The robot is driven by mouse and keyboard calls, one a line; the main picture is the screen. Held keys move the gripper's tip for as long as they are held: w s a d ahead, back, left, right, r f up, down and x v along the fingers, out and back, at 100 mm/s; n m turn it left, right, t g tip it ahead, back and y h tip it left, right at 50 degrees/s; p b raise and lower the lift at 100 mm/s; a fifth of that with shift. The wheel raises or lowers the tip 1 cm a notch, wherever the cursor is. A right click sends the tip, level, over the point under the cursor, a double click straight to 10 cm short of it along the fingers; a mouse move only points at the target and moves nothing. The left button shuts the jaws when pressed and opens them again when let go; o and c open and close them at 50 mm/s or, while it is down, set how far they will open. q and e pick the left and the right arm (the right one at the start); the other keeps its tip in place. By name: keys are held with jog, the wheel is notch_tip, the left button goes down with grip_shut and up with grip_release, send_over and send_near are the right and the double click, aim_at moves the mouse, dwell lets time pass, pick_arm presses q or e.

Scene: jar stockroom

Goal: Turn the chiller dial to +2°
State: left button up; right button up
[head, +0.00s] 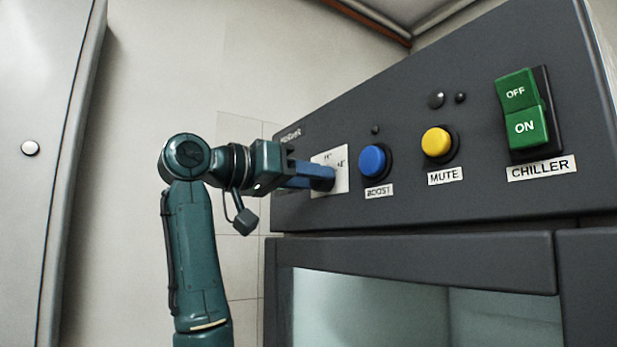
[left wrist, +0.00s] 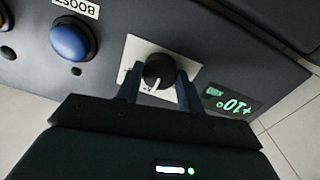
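The chiller dial is a round black knob (left wrist: 158,69) with a white pointer mark, on a white plate (left wrist: 190,73) in the left wrist view. Its pointer points towards the bottom of that view. A green display (left wrist: 232,104) beside it reads +10°, upside down. My left gripper (left wrist: 160,75) has one blue finger on each side of the knob, with what look like narrow gaps; contact is not clear. My right gripper is out of view.
On the dark panel are a blue BOOST button (head: 373,161), a yellow MUTE button (head: 437,142) and a green OFF/ON chiller switch (head: 522,112). Below is a glass-fronted cabinet (head: 410,262). A grey cabinet door (head: 40,200) stands at the left. A pale wall lies behind my arm.

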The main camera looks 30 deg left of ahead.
pick_arm(q)
jog(key=c, duration=0.4)
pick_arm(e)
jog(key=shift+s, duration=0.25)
pick_arm(q)
jog(key=shift+n, duration=0.4)
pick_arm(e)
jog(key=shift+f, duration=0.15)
pick_arm(q)
jog(key=n+b, duration=0.3)
jog(key=n, duration=0.8)
jog(key=shift+t, duration=0.3)
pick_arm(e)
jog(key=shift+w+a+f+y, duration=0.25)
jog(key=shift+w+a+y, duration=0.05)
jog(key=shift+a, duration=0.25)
pick_arm(q)
jog(key=shift+n, duration=0.3)
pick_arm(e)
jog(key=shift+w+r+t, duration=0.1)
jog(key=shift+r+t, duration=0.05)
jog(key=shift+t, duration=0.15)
